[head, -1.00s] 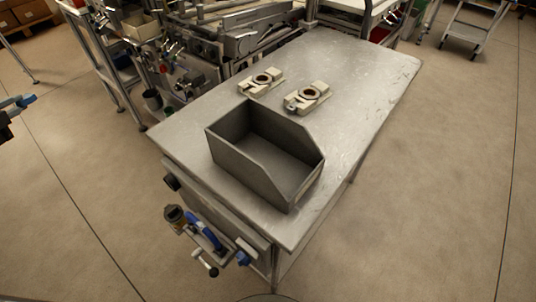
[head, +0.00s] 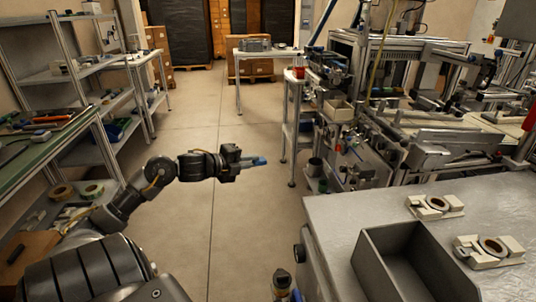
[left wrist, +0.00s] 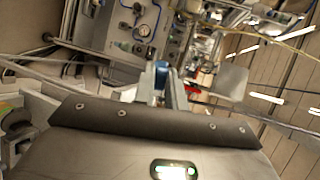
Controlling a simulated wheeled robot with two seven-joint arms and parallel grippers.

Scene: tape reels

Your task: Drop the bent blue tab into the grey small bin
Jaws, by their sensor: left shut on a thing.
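My left gripper (head: 248,163) is held out over open floor in the head view, left of the metal table. It is shut on the blue tab (head: 260,161), which sticks out to the right from the fingers. In the left wrist view the blue tab (left wrist: 161,72) shows between the fingertips, partly hidden by them, so its bend cannot be made out. The grey bin (head: 372,263) stands on the table at the lower right, well away from the gripper and cut off by the frame's bottom edge. My right gripper is not in view.
A machine bench (head: 400,150) stands behind. Shelving (head: 75,75) and a green-topped bench (head: 45,150) are at left. Floor between is clear.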

